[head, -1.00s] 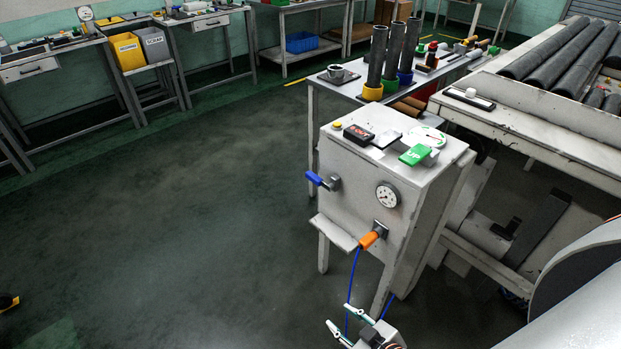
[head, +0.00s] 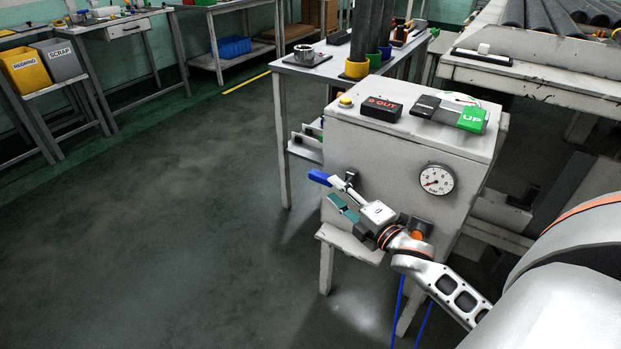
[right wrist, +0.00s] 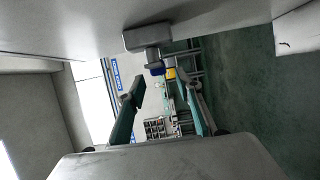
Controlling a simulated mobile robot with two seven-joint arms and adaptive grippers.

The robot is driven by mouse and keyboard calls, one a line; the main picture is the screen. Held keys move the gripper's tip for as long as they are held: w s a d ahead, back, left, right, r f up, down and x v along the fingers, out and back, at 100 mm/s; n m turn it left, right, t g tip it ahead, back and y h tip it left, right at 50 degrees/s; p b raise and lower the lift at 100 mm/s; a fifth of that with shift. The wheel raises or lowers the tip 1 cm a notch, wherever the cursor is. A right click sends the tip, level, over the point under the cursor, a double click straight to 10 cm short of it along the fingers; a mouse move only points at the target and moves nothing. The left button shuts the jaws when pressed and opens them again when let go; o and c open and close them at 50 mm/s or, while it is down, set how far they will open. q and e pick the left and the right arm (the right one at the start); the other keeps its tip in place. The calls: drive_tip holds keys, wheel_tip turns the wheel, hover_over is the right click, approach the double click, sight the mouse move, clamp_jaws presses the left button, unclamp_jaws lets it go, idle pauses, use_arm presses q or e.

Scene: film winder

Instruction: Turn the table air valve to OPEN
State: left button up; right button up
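The blue-handled valve (head: 319,177) is on the front face of the white cabinet (head: 375,153), near its left edge. Its blue lever points left, away from the grey valve body. My right gripper (head: 338,196) is open in front of the valve, just below and right of the blue lever, partly covering the valve body. In the right wrist view, the valve's blue end (right wrist: 157,71) shows beyond the gap between the open fingers (right wrist: 163,98). Nothing is between the fingers, and I cannot tell whether they touch the valve. My left gripper is not in view.
A round gauge (head: 437,180) is on the cabinet front, right of the valve. An orange fitting (head: 416,236) with blue hoses is below, close to my right wrist. A small shelf (head: 349,243) juts out under the gripper. The floor at left is clear.

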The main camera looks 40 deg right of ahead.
sight(321, 178)
drive_tip(key=shift+w+r, duration=0.1)
drive_tip(key=shift+w, duration=0.35)
drive_tip(key=shift+w+b, duration=0.45)
drive_tip(key=shift+w, duration=2.8)
clamp_jaws()
